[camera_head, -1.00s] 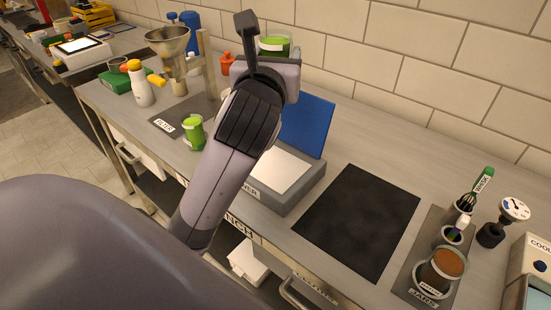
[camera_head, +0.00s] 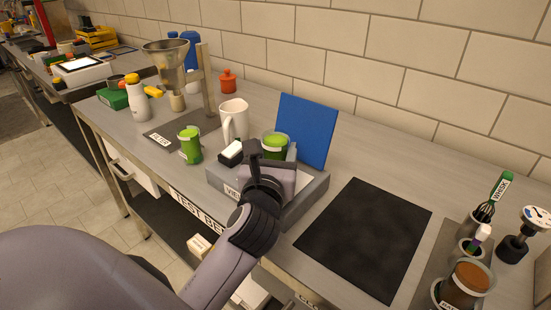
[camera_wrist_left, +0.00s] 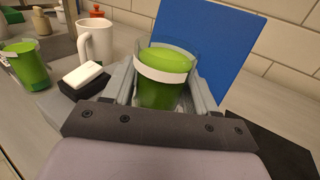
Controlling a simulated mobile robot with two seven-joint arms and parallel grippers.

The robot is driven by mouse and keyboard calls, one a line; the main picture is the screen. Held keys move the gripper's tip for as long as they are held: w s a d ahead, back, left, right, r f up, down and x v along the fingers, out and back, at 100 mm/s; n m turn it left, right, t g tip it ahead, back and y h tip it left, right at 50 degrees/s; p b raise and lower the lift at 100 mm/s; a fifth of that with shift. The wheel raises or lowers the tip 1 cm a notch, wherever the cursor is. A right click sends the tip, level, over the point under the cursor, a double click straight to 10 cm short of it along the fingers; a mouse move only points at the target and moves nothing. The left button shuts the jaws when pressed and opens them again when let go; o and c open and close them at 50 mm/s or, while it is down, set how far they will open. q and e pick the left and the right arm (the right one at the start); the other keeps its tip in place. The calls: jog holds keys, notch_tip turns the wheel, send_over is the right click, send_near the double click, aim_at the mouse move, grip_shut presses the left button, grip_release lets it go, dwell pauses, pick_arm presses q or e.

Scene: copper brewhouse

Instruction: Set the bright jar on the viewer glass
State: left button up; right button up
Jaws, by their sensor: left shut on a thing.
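My left gripper (camera_head: 272,163) is shut on a bright green jar (camera_head: 275,143) with a white band. The jar stands upright between the two fingers in the left wrist view (camera_wrist_left: 163,82). It is over the viewer (camera_head: 316,193), a grey box with a pale glass top (camera_head: 304,184) and a raised blue panel (camera_head: 306,130). The jar's base is hidden by the gripper, so I cannot tell whether it touches the glass. My right gripper is not in view.
A white mug (camera_head: 235,117) and a black block with a white top (camera_head: 231,153) are close left of the held jar. A black mat (camera_head: 365,235) lies clear to the right. A jar rack with a brown-topped jar (camera_head: 466,285) is at the far right.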

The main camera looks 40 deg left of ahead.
pick_arm(q)
jog(key=shift+f, duration=0.1)
jog(key=o, duration=1.3)
jog(key=shift+f, duration=0.2)
jog(key=shift+c, duration=0.2)
